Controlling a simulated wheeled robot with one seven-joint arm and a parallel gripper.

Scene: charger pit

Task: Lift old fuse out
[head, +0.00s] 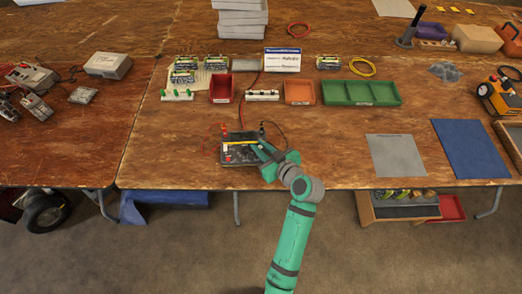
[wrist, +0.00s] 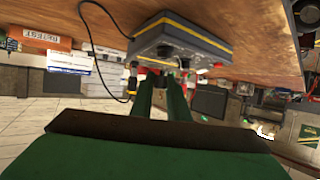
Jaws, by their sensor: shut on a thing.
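The charger (head: 238,157), a dark box with a yellow stripe, sits near the table's front edge, with red and black leads at its top. It also shows, seemingly upside down, in the wrist view (wrist: 180,42). My gripper (head: 259,145) reaches in from the right at the charger's right side. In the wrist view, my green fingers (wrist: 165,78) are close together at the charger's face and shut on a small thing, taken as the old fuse. The fuse is mostly hidden between the fingertips, so I cannot tell whether it is still seated.
Behind the charger stand a red bin (head: 223,88), a white rack (head: 262,95), an orange bin (head: 299,92) and a green tray (head: 362,93). A grey mat (head: 397,155) and blue mat (head: 470,148) lie to the right.

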